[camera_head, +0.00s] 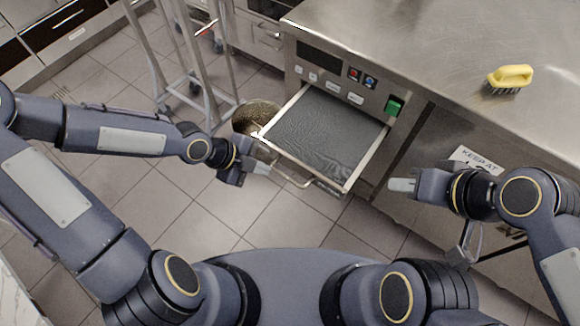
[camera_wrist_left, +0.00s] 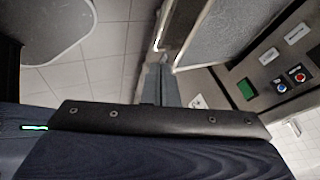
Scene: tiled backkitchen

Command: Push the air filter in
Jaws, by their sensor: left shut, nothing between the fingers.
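The air filter (camera_head: 325,135) is a grey mesh panel in a metal frame, pulled out like a drawer from the front of the steel unit. A thin bar handle (camera_head: 292,184) runs along its front edge. The mesh (camera_wrist_left: 225,32) also shows in the left wrist view. My left gripper (camera_head: 262,168) is shut and empty, close to the left end of the handle; contact cannot be told. Its fingers (camera_wrist_left: 160,86) show near the frame edge in the left wrist view. My right gripper (camera_head: 402,185) is right of the filter, apart from it, its opening unclear.
The steel counter (camera_head: 420,50) carries a yellow brush (camera_head: 511,78). Its front panel has buttons and a green switch (camera_head: 394,106). A wheeled metal rack (camera_head: 190,70) and a round brownish container (camera_head: 256,115) stand left of the filter. Tiled floor lies open in front.

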